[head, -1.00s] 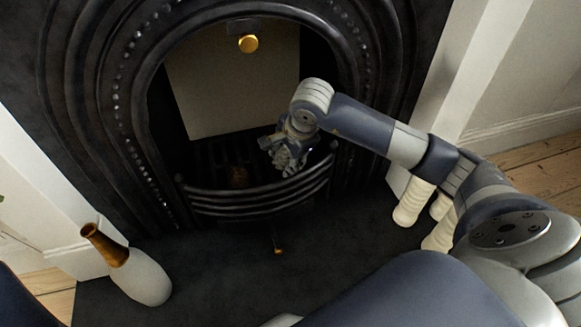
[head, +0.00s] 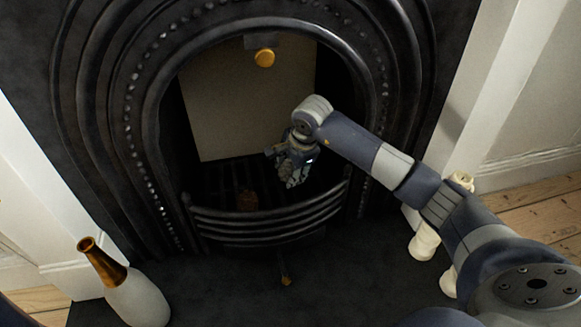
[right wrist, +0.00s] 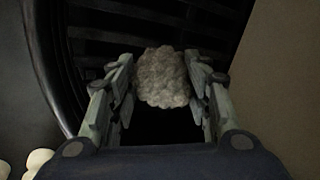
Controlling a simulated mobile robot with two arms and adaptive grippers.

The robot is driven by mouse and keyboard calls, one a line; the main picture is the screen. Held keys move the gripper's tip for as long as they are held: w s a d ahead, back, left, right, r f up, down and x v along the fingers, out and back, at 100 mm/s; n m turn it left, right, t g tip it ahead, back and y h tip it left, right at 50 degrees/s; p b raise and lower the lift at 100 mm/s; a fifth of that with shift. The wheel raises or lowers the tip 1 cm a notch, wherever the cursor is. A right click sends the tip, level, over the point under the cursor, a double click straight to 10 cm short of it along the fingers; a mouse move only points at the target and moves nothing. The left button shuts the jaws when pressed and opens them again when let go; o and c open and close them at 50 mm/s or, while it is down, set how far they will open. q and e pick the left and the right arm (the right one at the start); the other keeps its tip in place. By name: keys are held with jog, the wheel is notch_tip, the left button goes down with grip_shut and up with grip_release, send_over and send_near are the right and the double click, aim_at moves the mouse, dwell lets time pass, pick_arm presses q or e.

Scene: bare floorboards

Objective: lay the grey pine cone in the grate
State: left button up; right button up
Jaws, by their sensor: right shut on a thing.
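The grey pine cone (right wrist: 162,78) is pale and knobbly and sits between the two fingers of my right gripper in the right wrist view. My right gripper (right wrist: 160,88) is shut on it. In the head view my right gripper (head: 292,172) is inside the fireplace opening, over the right part of the grate, behind its curved front bars. The cone is hard to make out there. The grate (head: 262,226) is black, with dark slats behind the bars. I cannot tell whether the cone touches the slats. My left gripper is not in view.
A beige panel (head: 245,110) with a gold knob (head: 265,58) closes the back. A white and amber vase (head: 135,298) stands at left. Cream objects (head: 424,240) stand at right.

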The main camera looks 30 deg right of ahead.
notch_tip(320, 180, down, 7)
jog(key=b, duration=0.3)
jog(key=shift+r, duration=0.15)
jog(key=shift+f+b, duration=0.3)
jog(key=shift+f, duration=0.2)
jog(key=shift+f+b, duration=0.3)
jog(key=shift+f, duration=0.25)
jog(key=o, duration=0.9)
